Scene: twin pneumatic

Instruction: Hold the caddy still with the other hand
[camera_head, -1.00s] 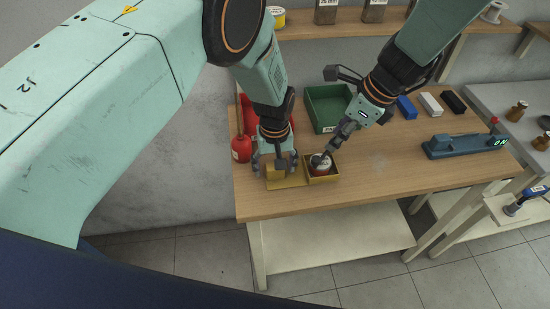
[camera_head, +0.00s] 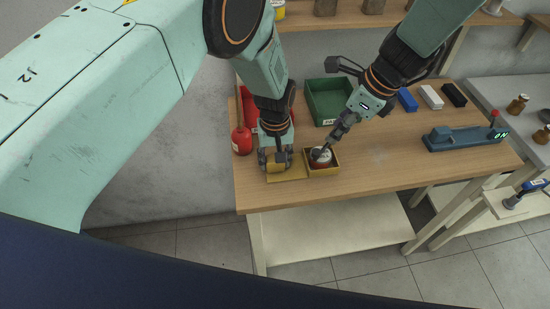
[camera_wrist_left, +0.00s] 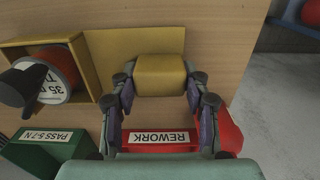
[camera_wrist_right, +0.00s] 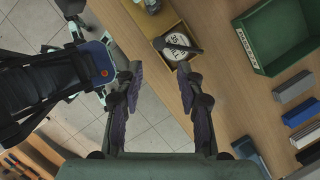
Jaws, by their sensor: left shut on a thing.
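The caddy is a yellow tray (camera_head: 288,178) on the near left of the wooden bench; its flat plate (camera_wrist_left: 103,45) carries a yellow block (camera_wrist_left: 160,74). My left gripper (camera_head: 276,160) is shut on this block, with one finger on each side in the left wrist view (camera_wrist_left: 160,88). At the caddy's other end is an open box (camera_head: 334,170) holding a red and white round piece (camera_wrist_left: 57,72) with a dark handle (camera_wrist_left: 18,86). My right gripper (camera_wrist_right: 158,80) is open and empty, pointing toward the box; the gap to the handle is hard to judge.
A green bin (camera_head: 328,98) stands behind the caddy. Blue, white and black blocks (camera_head: 431,97) and a blue device (camera_head: 463,138) are to the right. The bench middle is clear.

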